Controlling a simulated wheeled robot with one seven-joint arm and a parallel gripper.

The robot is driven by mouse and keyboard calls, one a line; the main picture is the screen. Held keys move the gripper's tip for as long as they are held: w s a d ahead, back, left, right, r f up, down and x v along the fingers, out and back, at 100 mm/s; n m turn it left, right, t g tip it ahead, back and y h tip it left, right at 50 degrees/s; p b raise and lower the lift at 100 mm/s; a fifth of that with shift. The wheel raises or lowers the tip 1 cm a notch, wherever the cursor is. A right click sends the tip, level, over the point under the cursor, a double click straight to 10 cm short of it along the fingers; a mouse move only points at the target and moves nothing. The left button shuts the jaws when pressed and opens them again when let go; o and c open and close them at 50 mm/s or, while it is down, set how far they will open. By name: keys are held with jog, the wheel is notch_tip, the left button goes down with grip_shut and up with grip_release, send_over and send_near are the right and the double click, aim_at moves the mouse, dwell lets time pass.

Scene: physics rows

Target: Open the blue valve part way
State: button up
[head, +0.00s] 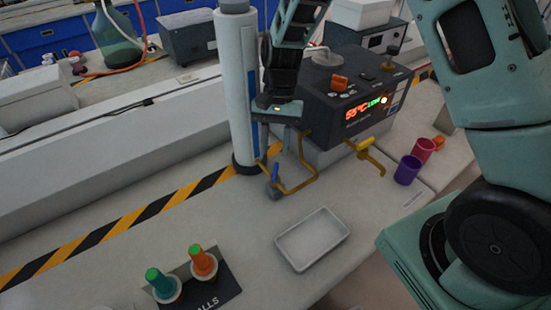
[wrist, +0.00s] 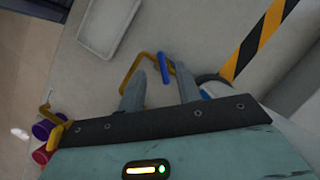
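The blue valve handle (head: 275,172) sits on a brass-coloured pipe (head: 300,185) at the foot of the white column. In the wrist view the blue handle (wrist: 163,66) appears between the fingertips, with bench behind it. My gripper (head: 280,148) points down just above the valve in the head view. Its two grey fingers (wrist: 159,76) stand apart in the wrist view, with a clear gap and nothing clamped. I cannot tell whether either finger touches the handle.
A dark unit with a lit display (head: 370,108) stands behind, with a yellow tap (head: 370,158) at its front. A white tray (head: 279,243) lies in front. Capped containers (head: 203,262) stand front left.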

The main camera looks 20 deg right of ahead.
jog(key=shift+r, duration=1.35)
